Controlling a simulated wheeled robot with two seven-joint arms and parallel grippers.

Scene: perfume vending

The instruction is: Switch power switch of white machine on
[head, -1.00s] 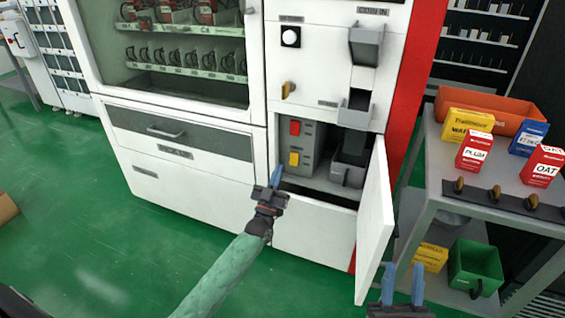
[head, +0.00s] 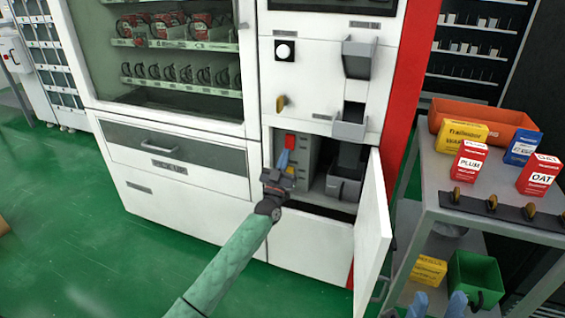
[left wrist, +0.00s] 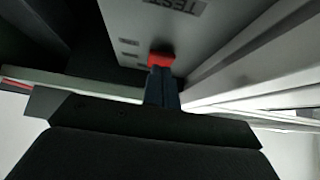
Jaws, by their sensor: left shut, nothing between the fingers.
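The white machine (head: 190,200) has its lower compartment open. Inside is a grey control box with a red switch (head: 290,142) and a yellow switch below it, mostly hidden behind my gripper. My left gripper (head: 283,159) is shut and empty, its blue fingertips just below the red switch. In the left wrist view the shut blue fingers (left wrist: 161,92) reach up to the red switch (left wrist: 161,60); they overlap its near edge, and I cannot tell if they press it. My right gripper (head: 438,304) is open and empty at the bottom edge, partly cut off.
The white compartment door (head: 371,225) hangs open to the right of the opening. A grey bin (head: 345,185) sits inside, right of the control box. A metal cart (head: 435,190) with several boxes stands at the right. Green floor lies clear at the left.

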